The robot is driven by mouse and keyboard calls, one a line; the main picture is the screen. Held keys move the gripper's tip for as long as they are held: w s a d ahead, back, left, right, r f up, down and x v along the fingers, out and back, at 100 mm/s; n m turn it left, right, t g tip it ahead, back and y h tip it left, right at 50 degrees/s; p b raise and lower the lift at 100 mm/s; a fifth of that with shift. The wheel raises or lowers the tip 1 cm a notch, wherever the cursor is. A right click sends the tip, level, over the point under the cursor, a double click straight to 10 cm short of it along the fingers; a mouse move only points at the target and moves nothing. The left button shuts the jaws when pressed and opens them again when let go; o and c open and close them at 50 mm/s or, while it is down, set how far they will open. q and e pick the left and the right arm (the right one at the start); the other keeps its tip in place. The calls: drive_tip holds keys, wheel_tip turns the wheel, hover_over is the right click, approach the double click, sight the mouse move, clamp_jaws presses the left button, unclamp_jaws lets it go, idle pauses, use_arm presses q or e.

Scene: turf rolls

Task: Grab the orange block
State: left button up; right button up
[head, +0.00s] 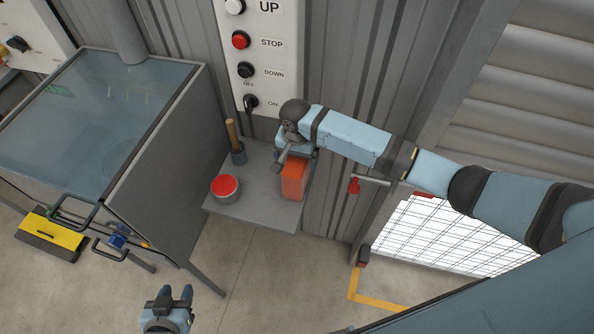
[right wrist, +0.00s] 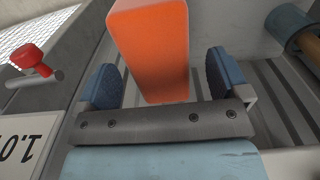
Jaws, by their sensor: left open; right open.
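The orange block (head: 293,178) stands on a small grey wall shelf (head: 262,205), at the shelf's right end. My right gripper (head: 297,158) is at the block's back and top end in the head view, partly hidden by its own wrist. My right gripper is open. My left gripper (head: 174,300) is open and empty, low over the floor, well apart from the shelf.
A red-topped can (head: 225,188) and a grey cup with a wooden handle (head: 236,148) stand left of the block. A control panel (head: 262,50) hangs above. A glass-topped cabinet (head: 95,115) is left; a red-handled lever (head: 354,185) is right.

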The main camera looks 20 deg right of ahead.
drive_tip(key=shift+w+d+f, duration=0.1)
drive_tip(key=shift+d+f, duration=0.1)
drive_tip(key=shift+f, duration=1.75)
drive_tip(key=c, duration=1)
drive_tip(key=shift+c, duration=0.2)
drive_tip(key=shift+r, duration=0.15)
